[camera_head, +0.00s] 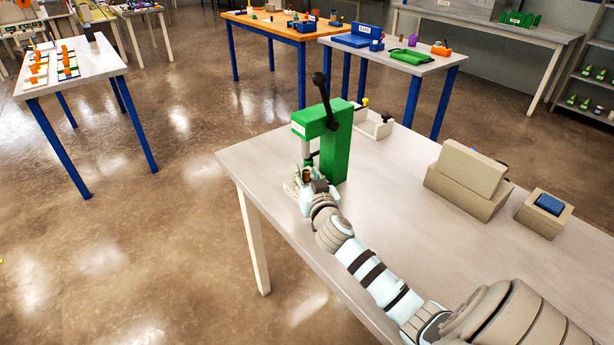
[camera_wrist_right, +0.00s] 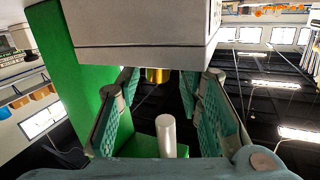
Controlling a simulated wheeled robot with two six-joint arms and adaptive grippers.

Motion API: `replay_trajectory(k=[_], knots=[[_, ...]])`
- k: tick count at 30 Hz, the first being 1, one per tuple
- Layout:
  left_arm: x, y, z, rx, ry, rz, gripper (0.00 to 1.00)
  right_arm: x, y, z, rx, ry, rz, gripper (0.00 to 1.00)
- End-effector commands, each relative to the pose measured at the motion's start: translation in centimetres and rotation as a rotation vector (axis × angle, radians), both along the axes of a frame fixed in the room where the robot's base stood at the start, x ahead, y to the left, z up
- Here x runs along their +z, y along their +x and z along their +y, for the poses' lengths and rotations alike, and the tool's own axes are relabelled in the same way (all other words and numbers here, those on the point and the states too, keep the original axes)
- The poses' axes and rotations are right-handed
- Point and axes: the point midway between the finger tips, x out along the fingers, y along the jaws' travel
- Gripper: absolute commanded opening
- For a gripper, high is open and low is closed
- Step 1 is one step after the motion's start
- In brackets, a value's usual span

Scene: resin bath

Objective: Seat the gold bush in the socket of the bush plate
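The gold bush (camera_wrist_right: 158,75) shows in the right wrist view, which appears upside down. It stands at a pale grey block (camera_wrist_right: 145,30), which looks like the bush plate; the block's edge hides its lower end, so I cannot tell how deep it sits. My right gripper (camera_wrist_right: 160,95) is open, with teal finger pads on either side of the bush and gaps to it. The press's silver ram (camera_wrist_right: 166,135) is in line with the bush, apart from it. In the head view my right gripper (camera_head: 304,184) is under the green press (camera_head: 335,145). My left gripper is not seen.
The press stands on a grey table (camera_head: 390,215) with a black lever (camera_head: 323,90) on top. A pale tray (camera_head: 375,125) is behind it. Beige blocks (camera_head: 470,180) and a box with a blue top (camera_head: 548,205) stand right. The table's middle is clear.

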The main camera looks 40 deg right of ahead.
Motion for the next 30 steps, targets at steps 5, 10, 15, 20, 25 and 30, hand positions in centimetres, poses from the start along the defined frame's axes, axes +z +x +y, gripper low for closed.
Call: replay_trajectory(k=[5, 10, 15, 20, 25, 30], knots=[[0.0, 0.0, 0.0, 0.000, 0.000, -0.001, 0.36, 0.1, 0.0, 0.0, 0.000, -0.002, -0.001, 0.37], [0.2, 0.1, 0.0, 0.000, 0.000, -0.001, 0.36, 0.2, -0.3, 0.1, 0.000, -0.002, -0.001, 0.37], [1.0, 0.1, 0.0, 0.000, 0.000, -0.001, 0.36, 0.6, -2.4, 1.1, 0.002, -0.003, -0.001, 0.37], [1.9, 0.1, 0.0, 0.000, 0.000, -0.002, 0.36, 1.0, -5.7, 2.6, 0.002, -0.002, -0.002, 0.37], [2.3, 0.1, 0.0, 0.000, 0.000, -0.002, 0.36, 1.2, -9.0, 4.2, 0.002, -0.001, -0.002, 0.37], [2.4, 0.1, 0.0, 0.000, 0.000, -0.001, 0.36, 1.4, -10.7, 4.9, 0.001, -0.001, -0.003, 0.37]])
